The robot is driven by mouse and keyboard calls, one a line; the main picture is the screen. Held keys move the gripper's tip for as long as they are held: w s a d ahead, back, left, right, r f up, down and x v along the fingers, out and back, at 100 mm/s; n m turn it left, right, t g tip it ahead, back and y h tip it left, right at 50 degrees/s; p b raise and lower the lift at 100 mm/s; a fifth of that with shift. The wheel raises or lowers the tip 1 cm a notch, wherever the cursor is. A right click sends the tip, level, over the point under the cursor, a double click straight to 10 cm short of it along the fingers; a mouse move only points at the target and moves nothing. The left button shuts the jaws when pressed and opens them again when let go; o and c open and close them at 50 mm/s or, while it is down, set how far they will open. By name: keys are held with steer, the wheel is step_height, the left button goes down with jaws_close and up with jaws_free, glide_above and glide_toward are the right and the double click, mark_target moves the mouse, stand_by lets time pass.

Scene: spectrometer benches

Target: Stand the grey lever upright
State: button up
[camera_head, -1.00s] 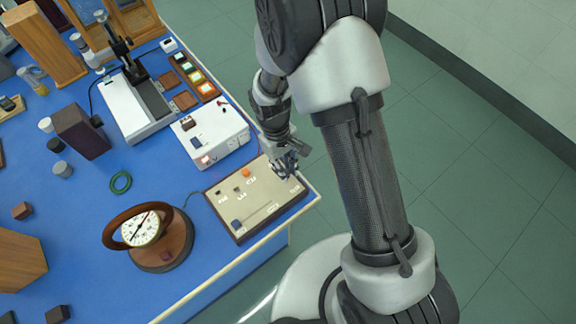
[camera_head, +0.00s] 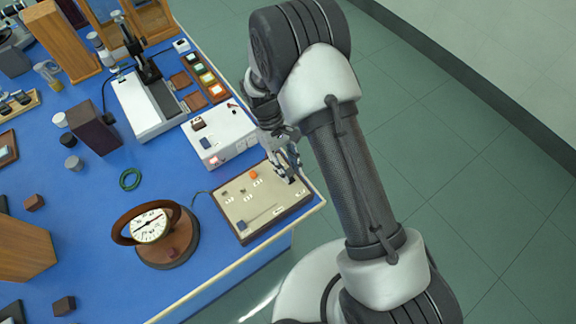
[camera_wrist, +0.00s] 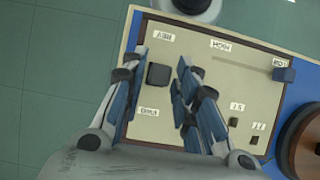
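The control panel (camera_head: 238,207), beige with a dark frame, lies at the table's near edge; it also fills much of the wrist view (camera_wrist: 225,75). A dark grey block (camera_wrist: 159,75), apparently the lever's top seen from above, stands between my fingers in the wrist view. It shows as a small dark shape (camera_head: 291,180) below the fingers in the head view; its tilt is unclear. My gripper (camera_head: 287,163) is over the panel's right end. In the wrist view my gripper (camera_wrist: 160,62) is open, with a finger on each side of the block and visible gaps.
The panel also carries an orange knob (camera_head: 253,174), small dark switches and a blue-grey knob (camera_head: 241,225). A white box (camera_head: 220,137) stands just behind the panel. A round dial on a wooden base (camera_head: 175,250) is to the left. Floor lies beyond the table edge.

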steer(key=shift+o, duration=0.8)
steer(key=shift+r, duration=0.1)
steer(key=v, duration=1.2)
